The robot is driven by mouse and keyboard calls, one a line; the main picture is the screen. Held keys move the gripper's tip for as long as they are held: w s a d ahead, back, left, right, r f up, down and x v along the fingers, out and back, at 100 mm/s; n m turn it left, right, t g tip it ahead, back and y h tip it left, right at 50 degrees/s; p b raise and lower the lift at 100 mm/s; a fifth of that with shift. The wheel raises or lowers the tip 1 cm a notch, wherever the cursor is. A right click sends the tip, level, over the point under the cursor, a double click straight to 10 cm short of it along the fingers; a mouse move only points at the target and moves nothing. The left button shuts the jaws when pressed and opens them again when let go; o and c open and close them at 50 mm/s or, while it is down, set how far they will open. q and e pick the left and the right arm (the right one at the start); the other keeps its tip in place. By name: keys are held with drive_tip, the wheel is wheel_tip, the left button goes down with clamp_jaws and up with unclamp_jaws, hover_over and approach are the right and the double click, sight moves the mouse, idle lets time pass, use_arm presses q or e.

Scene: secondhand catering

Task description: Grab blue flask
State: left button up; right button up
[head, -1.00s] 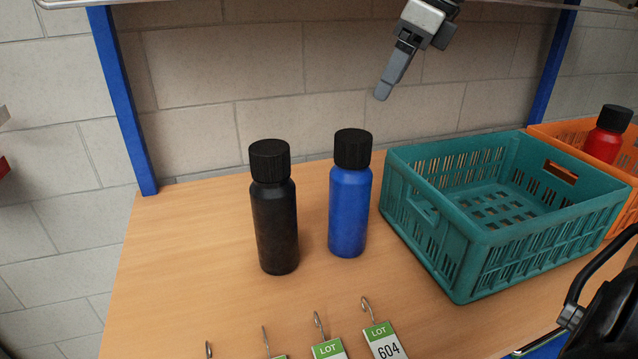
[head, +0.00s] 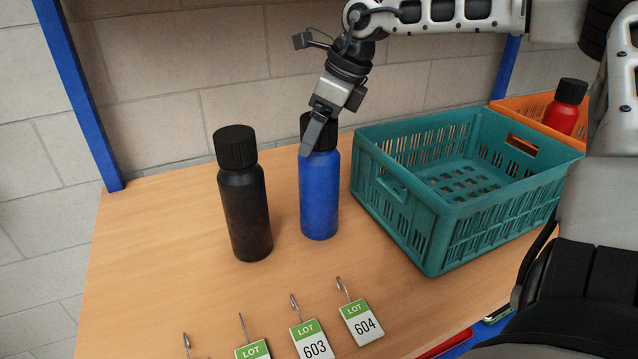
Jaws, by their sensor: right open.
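The blue flask (head: 319,198) stands upright on the wooden shelf, between a black flask and a green crate. Its black cap is partly hidden behind my right gripper (head: 310,150). The gripper points down at the cap and upper body of the flask, with one finger showing in front of it. The other finger is hidden. The jaws are open, and I cannot tell whether they touch the flask. My left gripper is not in view.
A black flask (head: 246,212) stands close on the left. The empty green crate (head: 477,226) is close on the right. An orange crate (head: 508,108) with a red flask (head: 565,107) is behind it. A blue post (head: 80,100) rises at left.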

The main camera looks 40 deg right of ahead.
drive_tip(key=shift+x, duration=1)
drive_tip(key=shift+r, duration=0.1)
drive_tip(key=shift+c, duration=0.2)
drive_tip(key=c, duration=1.6)
